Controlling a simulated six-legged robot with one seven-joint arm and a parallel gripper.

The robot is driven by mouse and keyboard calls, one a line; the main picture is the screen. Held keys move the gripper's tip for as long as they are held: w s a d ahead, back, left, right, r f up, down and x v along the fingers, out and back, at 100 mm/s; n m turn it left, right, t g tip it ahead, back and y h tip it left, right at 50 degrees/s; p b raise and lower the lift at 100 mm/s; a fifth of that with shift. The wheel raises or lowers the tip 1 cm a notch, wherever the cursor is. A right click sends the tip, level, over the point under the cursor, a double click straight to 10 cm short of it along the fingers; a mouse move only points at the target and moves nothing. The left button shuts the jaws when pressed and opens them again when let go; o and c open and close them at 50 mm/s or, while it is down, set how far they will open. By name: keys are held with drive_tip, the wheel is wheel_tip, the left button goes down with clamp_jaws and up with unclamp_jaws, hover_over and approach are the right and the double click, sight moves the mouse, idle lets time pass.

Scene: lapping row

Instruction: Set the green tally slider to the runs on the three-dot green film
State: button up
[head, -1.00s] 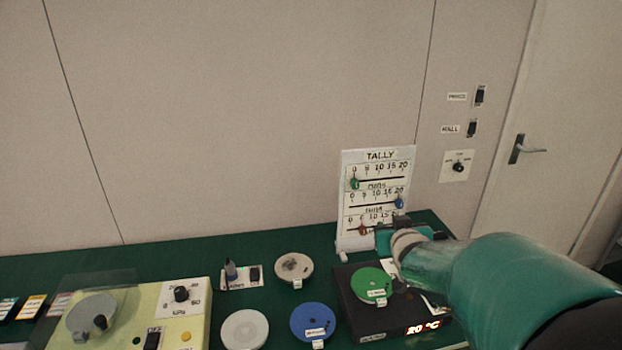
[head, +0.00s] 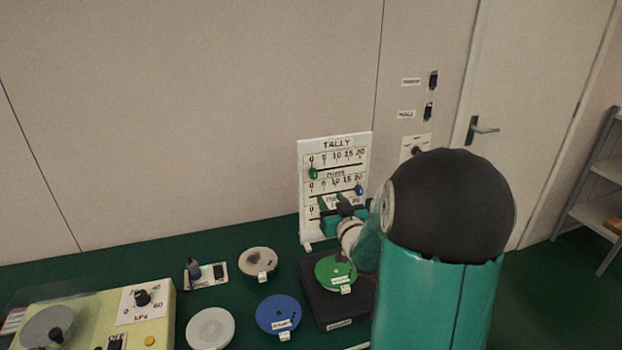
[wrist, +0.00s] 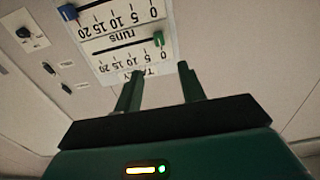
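The white tally board (head: 335,147) stands upright at the back of the bench. Its green slider (head: 313,172) sits at 0, the left end of the top scale. It also shows in the wrist view (wrist: 159,39), where the board appears upside down. My gripper (head: 332,198) is in front of the board's lower part, below and right of the green slider. In the wrist view my gripper (wrist: 160,78) has its two fingers apart with nothing between them. A green disc (head: 328,266) lies on a black block; its small markings are unreadable. I cannot make out a three-dot green film.
A blue slider (head: 359,189) sits near 20 on the second scale. The third scale is partly hidden by my gripper. A blue disc (head: 277,312), a pale grey disc (head: 210,328) and a stained disc (head: 258,261) lie left of the black block (head: 320,306).

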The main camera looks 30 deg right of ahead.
sight(315, 175)
drive_tip(key=x, duration=1.3)
drive_tip(key=shift+f, duration=0.1)
drive_tip(key=shift+s, duration=0.1)
drive_tip(key=shift+c, duration=0.4)
clamp_jaws()
